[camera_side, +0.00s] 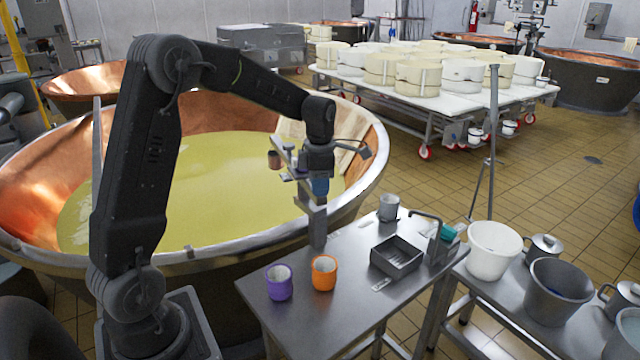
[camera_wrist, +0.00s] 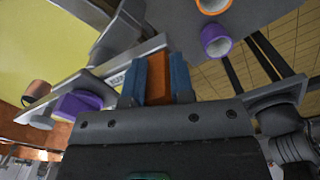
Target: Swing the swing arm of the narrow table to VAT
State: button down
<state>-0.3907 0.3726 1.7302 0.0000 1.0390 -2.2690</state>
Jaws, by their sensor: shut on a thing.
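The narrow table (camera_side: 345,308) stands beside the large copper vat (camera_side: 372,125). A grey post (camera_side: 318,226) rises at the table's vat-side edge, and the swing arm is at its top. In the wrist view the swing arm (camera_wrist: 62,88) is a grey bar with a small label, too small to read surely. A copper cup (camera_wrist: 37,93) and a purple block (camera_wrist: 78,104) are at its outer part. My gripper (camera_side: 320,186) is shut on the arm's orange handle (camera_wrist: 158,76), between blue fingers. In the side view the cup (camera_side: 274,160) appears over the vat's yellow liquid; my gripper partly hides the bar.
A purple mug (camera_side: 280,283), an orange mug (camera_side: 324,272), a grey mug (camera_side: 389,207) and an open metal box (camera_side: 397,258) stand on the narrow table. A second table with a white bucket (camera_side: 493,250) and pots is at right. The vat rim passes close behind the post.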

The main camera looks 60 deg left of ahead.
jog(key=shift+w+n, duration=1.5)
jog(key=shift+n, duration=0.1)
jog(key=c, duration=1)
grip_release()
jog(key=shift+r, duration=0.15)
notch_tip(320, 180, up, 14)
jog(key=shift+f, duration=0.2)
